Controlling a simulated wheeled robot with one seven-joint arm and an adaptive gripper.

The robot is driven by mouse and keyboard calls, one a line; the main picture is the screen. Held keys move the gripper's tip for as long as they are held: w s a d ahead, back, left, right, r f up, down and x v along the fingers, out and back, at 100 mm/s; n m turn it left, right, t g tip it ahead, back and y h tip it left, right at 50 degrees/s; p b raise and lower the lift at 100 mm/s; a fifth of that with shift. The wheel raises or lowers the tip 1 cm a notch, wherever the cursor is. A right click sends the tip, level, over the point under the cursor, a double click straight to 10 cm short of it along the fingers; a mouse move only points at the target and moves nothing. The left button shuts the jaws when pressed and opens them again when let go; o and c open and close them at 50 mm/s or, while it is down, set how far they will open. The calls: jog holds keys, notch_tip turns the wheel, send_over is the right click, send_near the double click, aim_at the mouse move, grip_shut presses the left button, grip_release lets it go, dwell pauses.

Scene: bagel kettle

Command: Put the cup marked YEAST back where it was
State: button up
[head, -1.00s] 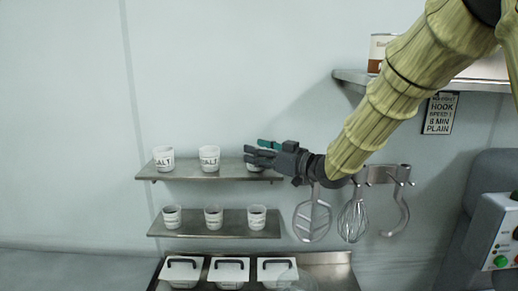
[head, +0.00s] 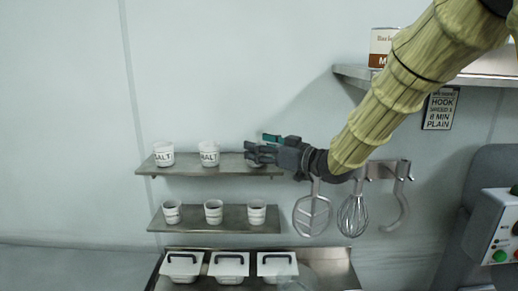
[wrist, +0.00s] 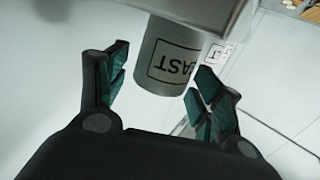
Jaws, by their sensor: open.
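The YEAST cup (wrist: 172,62) is pale, with a black-framed label of which "AST" can be read upside down in the wrist view. It is against the steel shelf (wrist: 190,12) and lies between and beyond the spread fingers. My gripper (wrist: 155,88) is open, with a gap between each finger and the cup. In the head view my gripper (head: 264,149) is at the right end of the upper shelf (head: 215,170) and hides most of the cup there.
Two cups marked "ALT" in part, a left one (head: 164,154) and a middle one (head: 209,154), share the upper shelf. A lower shelf (head: 190,226) holds three cups. A paddle (head: 312,215), whisk (head: 353,216) and hook (head: 398,212) hang close right, below the arm.

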jog(key=b+v, duration=0.3)
jog(key=v, duration=0.8)
jog(key=shift+s+d, duration=0.15)
